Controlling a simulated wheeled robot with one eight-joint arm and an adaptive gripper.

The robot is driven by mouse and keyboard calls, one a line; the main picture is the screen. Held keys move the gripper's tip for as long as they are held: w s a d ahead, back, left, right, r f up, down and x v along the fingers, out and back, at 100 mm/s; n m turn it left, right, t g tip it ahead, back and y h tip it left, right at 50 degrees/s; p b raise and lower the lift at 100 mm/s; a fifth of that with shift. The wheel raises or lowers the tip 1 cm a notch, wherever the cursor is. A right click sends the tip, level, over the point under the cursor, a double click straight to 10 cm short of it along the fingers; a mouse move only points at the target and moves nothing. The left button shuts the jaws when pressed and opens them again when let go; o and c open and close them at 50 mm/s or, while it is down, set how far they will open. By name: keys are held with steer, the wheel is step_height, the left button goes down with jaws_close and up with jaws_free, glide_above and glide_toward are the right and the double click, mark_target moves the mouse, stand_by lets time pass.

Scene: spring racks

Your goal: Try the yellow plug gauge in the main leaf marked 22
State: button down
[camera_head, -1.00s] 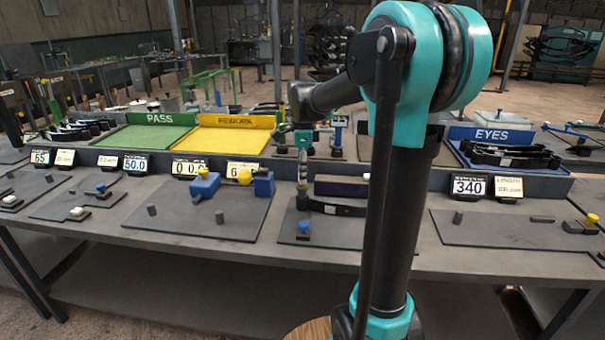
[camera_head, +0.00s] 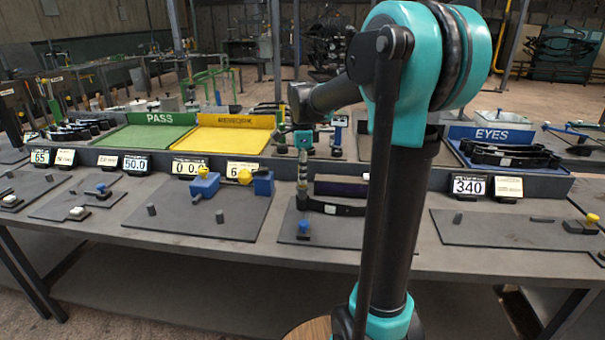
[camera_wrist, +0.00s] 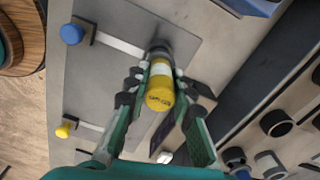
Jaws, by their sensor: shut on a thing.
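My gripper (camera_wrist: 160,95) is shut on the yellow plug gauge (camera_wrist: 160,94), which has a yellow head, a pale band and a dark lower end. In the head view my gripper (camera_head: 303,142) is above the middle fixture plate, with the gauge (camera_head: 303,186) pointing down. A dark leaf (camera_head: 345,210) with a pale band lies on that plate. The gauge's lower end is over or at the leaf's left end; I cannot tell whether it is inside the eye. No mark 22 is readable.
A blue knob (camera_head: 304,226) stands on the plate, close to the gauge. Blue blocks (camera_head: 205,185) stand on the plate to the left. The green PASS tray (camera_head: 145,138), yellow REWORK tray (camera_head: 232,140) and blue EYES tray (camera_head: 468,155) are behind. My arm hides part of the bench.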

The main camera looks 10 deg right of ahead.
steer(key=shift+r, duration=0.25)
stand_by(0.4)
steer(key=shift+r, duration=1.25)
steer(key=shift+r, duration=0.1)
steer(key=shift+r, duration=1.95)
